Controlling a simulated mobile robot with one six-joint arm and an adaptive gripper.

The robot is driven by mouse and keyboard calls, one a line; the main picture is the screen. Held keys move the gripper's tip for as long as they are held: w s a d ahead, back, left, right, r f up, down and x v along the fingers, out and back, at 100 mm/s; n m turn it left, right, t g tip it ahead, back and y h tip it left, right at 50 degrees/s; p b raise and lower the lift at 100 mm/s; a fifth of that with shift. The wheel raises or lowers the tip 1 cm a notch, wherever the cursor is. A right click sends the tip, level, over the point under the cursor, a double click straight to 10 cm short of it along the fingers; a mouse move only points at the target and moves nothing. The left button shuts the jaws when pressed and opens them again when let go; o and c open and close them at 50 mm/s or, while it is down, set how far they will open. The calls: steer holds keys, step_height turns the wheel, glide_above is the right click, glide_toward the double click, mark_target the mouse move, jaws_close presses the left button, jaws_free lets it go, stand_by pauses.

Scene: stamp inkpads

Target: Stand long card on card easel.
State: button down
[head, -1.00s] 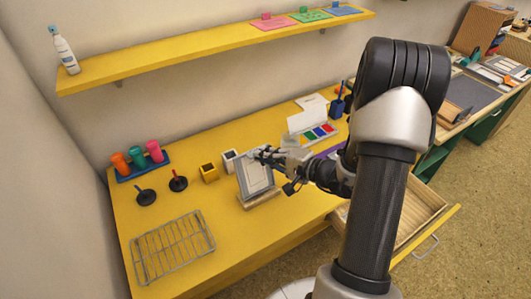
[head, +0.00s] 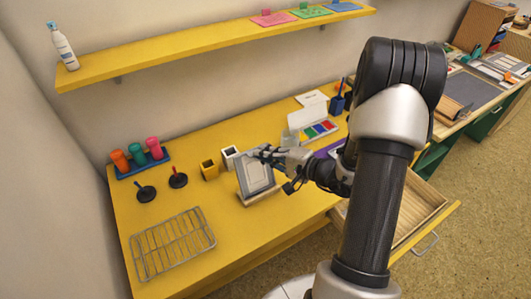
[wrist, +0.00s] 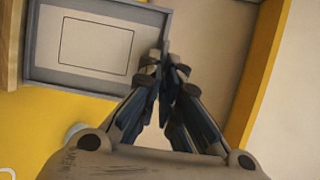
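In the wrist view the grey panel (wrist: 75,84) fills the upper left and bears a pale card face (wrist: 95,45) with a black rectangle outline. I take this face for the long card, but cannot be sure. My gripper (head: 265,152) is at the panel's upper edge. In the wrist view my fingertips (wrist: 165,65) are close together by the panel's right edge. Whether they pinch a thin edge there cannot be told.
A paint set (head: 318,130) is behind my gripper. An open drawer (head: 418,205) juts out at right.

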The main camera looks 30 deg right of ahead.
steer(key=c, duration=1.7)
jaws_free()
steer(key=v, duration=1.2)
steer(key=shift+a, duration=0.1)
